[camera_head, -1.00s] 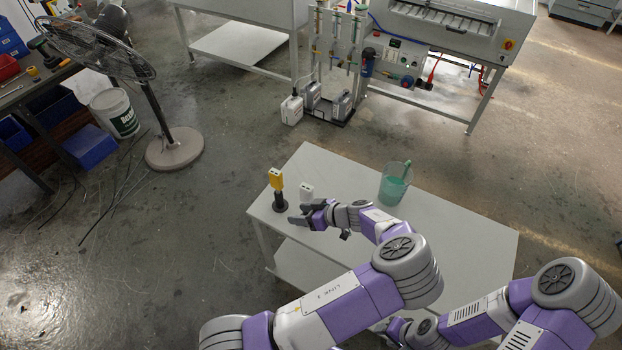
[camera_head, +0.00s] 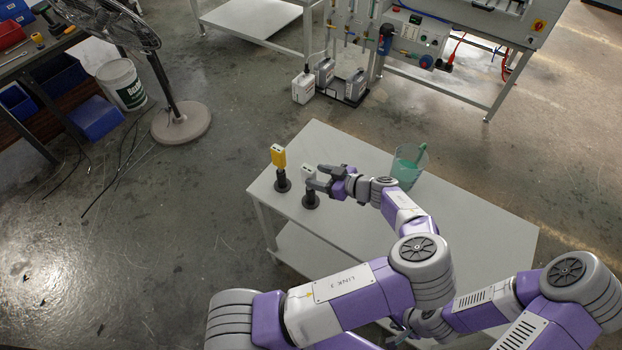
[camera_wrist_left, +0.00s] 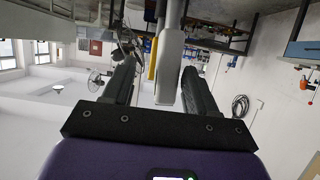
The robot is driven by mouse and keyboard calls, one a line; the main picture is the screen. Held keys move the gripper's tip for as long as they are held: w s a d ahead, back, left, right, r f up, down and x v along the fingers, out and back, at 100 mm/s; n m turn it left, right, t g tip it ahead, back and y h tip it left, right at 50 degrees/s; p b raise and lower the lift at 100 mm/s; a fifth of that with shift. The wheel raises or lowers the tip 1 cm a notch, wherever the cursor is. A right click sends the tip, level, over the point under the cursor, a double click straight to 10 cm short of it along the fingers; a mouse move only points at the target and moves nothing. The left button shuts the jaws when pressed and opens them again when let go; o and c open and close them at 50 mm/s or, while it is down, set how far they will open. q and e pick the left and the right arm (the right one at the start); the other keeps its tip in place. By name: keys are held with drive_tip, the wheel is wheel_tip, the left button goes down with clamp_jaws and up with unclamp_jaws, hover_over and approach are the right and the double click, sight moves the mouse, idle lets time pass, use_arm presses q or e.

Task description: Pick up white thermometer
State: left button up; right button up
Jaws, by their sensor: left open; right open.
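The white thermometer (camera_head: 308,173) stands upright in a dark round holder (camera_head: 310,200) on the small table. My left gripper (camera_head: 316,178) is open at the thermometer's right side. In the left wrist view the white thermometer (camera_wrist_left: 168,70) shows between the two open fingers (camera_wrist_left: 155,85), nearer the right one; I cannot tell whether they touch it. A yellow thermometer (camera_head: 278,157) stands in its own dark holder just to the left, and it also shows behind in the left wrist view (camera_wrist_left: 152,58). My right gripper (camera_head: 400,335) is low beside the table, mostly hidden by my arms.
A teal-filled clear beaker (camera_head: 408,167) with a green stick stands on the table (camera_head: 470,215) behind my left forearm. A fan (camera_head: 180,124) stands on the floor at left. A machine bench (camera_head: 440,85) is at the back.

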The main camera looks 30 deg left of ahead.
use_arm(q)
drive_tip(key=x, duration=0.5)
drive_tip(key=shift+a+f, duration=0.25)
drive_tip(key=shift+f, duration=0.2)
clamp_jaws()
wheel_tip(320, 180, up, 10)
drive_tip(key=shift+r+p, duration=0.1)
drive_tip(key=shift+p, duration=0.2)
wheel_tip(320, 180, up, 10)
drive_tip(key=p, duration=0.4)
drive_tip(key=shift+p, duration=0.35)
